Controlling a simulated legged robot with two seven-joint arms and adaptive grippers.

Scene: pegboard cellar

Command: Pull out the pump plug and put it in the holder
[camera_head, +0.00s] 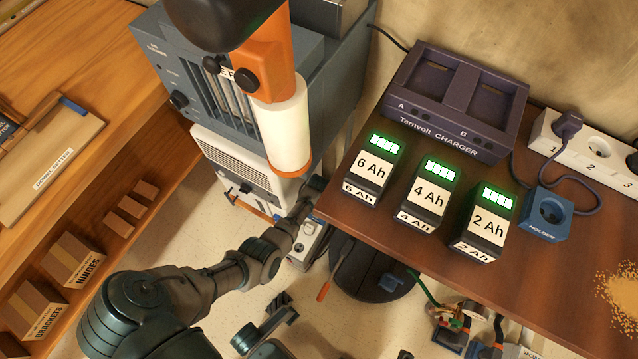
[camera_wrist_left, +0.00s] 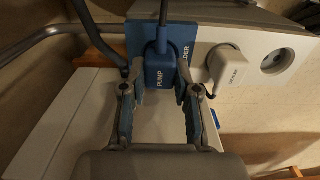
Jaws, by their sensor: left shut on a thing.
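The blue pump plug (camera_wrist_left: 160,76), labelled PUMP, sits between the fingers of my left gripper (camera_wrist_left: 160,95), which is shut on it. A dark cable rises from the plug. Directly behind is a blue holder plate (camera_wrist_left: 139,38) with part of the word HOLDER showing. I cannot tell whether the plug is seated in it or just in front. In the head view my left gripper (camera_head: 308,198) reaches beside the table's left edge, low down, and the plug is hidden there. A dark part, likely my right gripper (camera_head: 280,308), shows low in the head view; its jaws are unclear.
A white plug (camera_wrist_left: 228,66) and a free socket (camera_wrist_left: 276,61) sit right of the blue plate. An orange-and-white tool (camera_head: 285,125) blocks part of the view.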

